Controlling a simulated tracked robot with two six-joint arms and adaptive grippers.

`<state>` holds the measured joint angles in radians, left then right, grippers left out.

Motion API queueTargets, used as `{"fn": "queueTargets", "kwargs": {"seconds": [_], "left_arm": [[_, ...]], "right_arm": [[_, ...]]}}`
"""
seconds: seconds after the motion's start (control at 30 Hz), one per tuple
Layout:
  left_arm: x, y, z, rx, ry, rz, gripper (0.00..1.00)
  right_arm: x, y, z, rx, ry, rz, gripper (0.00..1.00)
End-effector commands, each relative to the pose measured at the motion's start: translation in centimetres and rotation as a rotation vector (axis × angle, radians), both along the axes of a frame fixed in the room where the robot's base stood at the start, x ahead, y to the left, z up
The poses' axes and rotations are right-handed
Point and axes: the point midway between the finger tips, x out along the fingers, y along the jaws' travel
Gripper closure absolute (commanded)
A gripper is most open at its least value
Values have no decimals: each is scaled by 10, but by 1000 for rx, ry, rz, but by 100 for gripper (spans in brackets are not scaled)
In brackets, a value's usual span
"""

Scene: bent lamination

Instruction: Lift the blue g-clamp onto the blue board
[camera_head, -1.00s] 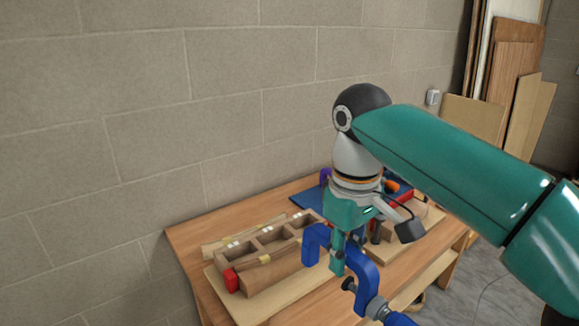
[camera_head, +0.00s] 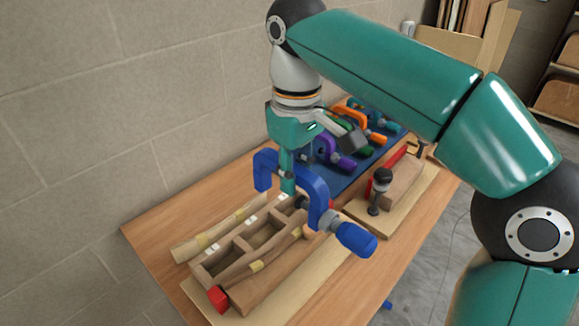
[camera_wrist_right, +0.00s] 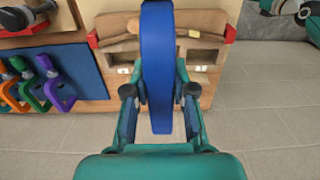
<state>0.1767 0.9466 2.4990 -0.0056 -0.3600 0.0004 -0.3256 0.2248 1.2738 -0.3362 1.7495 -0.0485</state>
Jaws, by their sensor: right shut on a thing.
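The blue g-clamp (camera_head: 314,188) hangs in my right gripper (camera_head: 288,186), which is shut on its frame; its blue handle points toward the lower right. It appears above the far end of the wooden form, apart from the board. In the right wrist view the blue clamp (camera_wrist_right: 157,70) stands between the two fingers (camera_wrist_right: 158,97). The blue board (camera_head: 354,177) lies on the bench behind and right of the clamp, partly hidden by my right gripper and arm. It also shows at the left of the right wrist view (camera_wrist_right: 88,76). My left gripper is out of view.
Purple (camera_head: 326,150), green and orange clamps lie on the board. The slotted wooden form (camera_head: 265,285) with bent strips and a red end block (camera_head: 217,298) fills the near bench. A wooden block with a dark-knobbed tool (camera_head: 382,180) stands right. A block wall runs behind.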

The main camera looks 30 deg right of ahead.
Motion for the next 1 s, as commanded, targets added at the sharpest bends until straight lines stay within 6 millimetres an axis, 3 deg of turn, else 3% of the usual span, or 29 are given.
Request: {"fn": "queueTargets", "kwargs": {"seconds": [1.0], "left_arm": [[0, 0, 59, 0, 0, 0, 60]], "right_arm": [[2, 2, 79, 0, -1, 6, 100]]}}
